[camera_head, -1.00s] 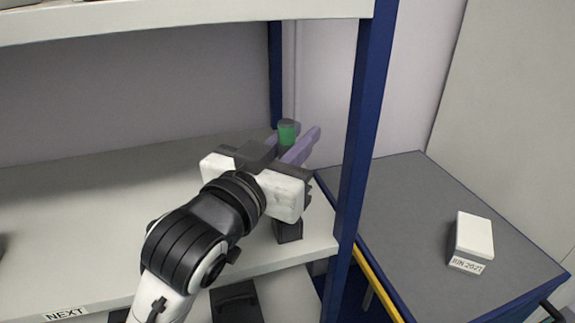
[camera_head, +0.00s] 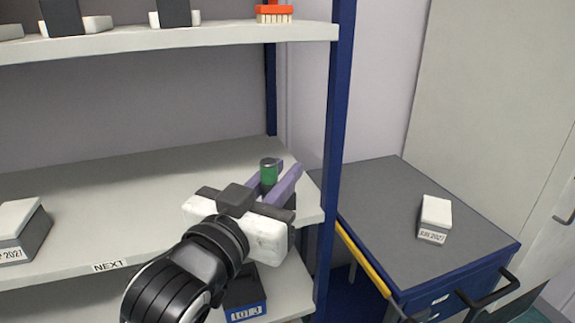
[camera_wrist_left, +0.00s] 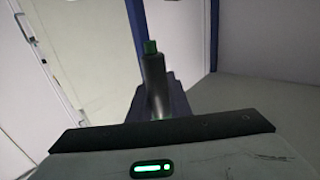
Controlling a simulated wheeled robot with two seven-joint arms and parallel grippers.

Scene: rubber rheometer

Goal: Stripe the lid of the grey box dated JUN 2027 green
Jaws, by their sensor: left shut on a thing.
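My left gripper (camera_head: 282,178) is shut on a green marker (camera_head: 268,173), which stands upright between its purple fingers over the right end of the middle shelf. In the left wrist view the marker (camera_wrist_left: 152,72) shows a dark body with a green tip. A grey box with a white lid (camera_head: 435,218) sits on the cabinet top at the right; its label seems to read JUN 2027. The visible lid is plain white. Another grey box with a white lid (camera_head: 20,232) stands at the shelf's left end; its label ends in 2027, the month unclear. My right gripper is not in view.
A blue shelf post (camera_head: 333,130) stands between the middle shelf (camera_head: 110,190) and the cabinet (camera_head: 385,195). The cabinet top is clear around its box. An orange brush (camera_head: 274,12) and several boxes stand on the upper shelf. A box labelled LOT 3 (camera_head: 246,300) is below.

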